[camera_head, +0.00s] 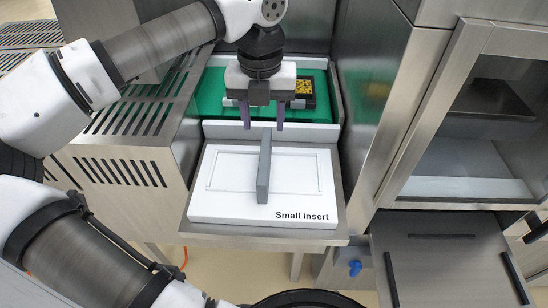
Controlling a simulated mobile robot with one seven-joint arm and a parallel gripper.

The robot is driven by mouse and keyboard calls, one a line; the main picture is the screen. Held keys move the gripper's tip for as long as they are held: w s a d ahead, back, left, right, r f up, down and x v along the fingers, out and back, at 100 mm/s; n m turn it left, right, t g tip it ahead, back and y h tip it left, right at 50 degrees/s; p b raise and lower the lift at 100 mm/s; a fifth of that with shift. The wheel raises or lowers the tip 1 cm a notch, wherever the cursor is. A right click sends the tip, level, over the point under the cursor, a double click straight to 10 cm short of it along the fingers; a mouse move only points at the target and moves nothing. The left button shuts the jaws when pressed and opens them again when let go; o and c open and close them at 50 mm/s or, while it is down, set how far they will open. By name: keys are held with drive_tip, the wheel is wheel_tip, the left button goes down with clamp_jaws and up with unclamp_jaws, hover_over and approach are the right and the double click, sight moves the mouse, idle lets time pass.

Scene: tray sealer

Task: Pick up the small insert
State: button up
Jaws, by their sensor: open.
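The small insert (225,202) is a flat white block with a raised grey handle (265,168) standing up across its middle. It is labelled "Small insert" at its lower right and lies on a steel shelf at the front of the tray sealer. My gripper (263,126) is above and behind the insert, fingers pointing down. The fingers are apart, with nothing visible between them. The gripper appears close to the far end of the handle; whether they touch cannot be told.
A green surface (211,92) with a white front wall (312,131) lies behind the insert. A slotted steel housing (140,150) stands left, and a steel wall (378,110) rises right. A glass-fronted cabinet (480,110) is further right. A blue knob (355,267) sits below the shelf.

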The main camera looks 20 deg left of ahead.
sight(264, 157)
drive_tip(key=f+b, duration=0.1)
drive_tip(key=f, duration=0.2)
drive_tip(key=f+b, duration=0.3)
drive_tip(key=f, duration=0.2)
drive_tip(key=shift+w+a+f+b, duration=0.15)
drive_tip(key=shift+w+f+b, duration=0.15)
drive_tip(key=shift+b, duration=0.1)
drive_tip(key=f, duration=0.2)
drive_tip(key=s+f+b, duration=0.1)
drive_tip(key=f, duration=0.1)
drive_tip(key=shift+f+b, duration=0.3)
drive_tip(key=shift+f, duration=0.3)
drive_tip(key=shift+f+b, duration=0.25)
drive_tip(key=shift+b, duration=0.35)
drive_tip(key=shift+c, duration=0.2)
clamp_jaws()
idle(0.8)
